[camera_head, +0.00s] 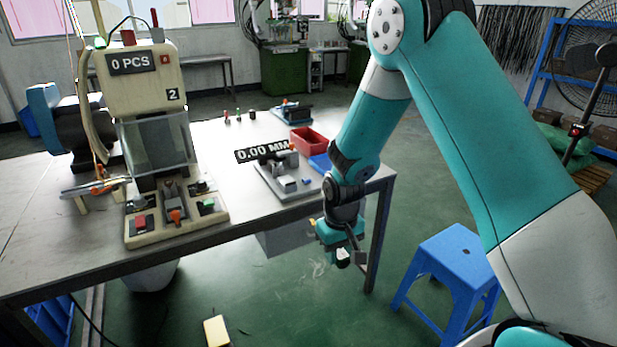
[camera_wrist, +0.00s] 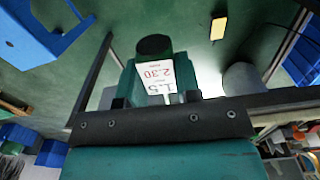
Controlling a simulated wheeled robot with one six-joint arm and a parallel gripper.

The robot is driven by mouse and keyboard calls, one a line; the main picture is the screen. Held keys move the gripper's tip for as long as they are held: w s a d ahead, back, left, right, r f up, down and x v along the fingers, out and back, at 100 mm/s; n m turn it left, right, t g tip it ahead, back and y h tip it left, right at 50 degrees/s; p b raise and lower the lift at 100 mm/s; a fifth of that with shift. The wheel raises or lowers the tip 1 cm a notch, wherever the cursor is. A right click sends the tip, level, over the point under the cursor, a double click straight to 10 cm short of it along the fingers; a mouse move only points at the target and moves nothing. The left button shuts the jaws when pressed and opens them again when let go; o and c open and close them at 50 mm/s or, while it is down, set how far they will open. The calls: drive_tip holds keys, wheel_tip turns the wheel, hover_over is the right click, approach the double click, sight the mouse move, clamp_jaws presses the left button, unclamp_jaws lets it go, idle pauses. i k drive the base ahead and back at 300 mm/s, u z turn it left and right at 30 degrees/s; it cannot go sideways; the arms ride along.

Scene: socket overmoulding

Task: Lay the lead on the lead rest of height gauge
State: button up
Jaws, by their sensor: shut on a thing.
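My gripper (camera_head: 351,254) hangs in front of the table's right end, over the floor and below the tabletop. It is shut on a small piece with a white face and a dark end, which I take to be the lead (camera_head: 343,257). In the wrist view the lead (camera_wrist: 155,76) shows a white label with red and black figures and a dark round end. The height gauge (camera_head: 285,186), a grey plate with small blocks under a "0.00 MM" sign, stands near the table's front right edge, up and left of my gripper. I cannot make out its lead rest clearly.
A beige moulding machine (camera_head: 150,80) stands at the table's left. A red bin (camera_head: 308,140) and a blue tray (camera_head: 321,163) lie behind the gauge. A blue stool (camera_head: 452,255) stands on the floor at the right. The table (camera_head: 60,235) is bare at its front left.

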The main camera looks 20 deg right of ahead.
sight(280, 174)
drive_tip(key=z, duration=0.65)
drive_tip(key=i, duration=1.25)
drive_tip(key=u, duration=0.2)
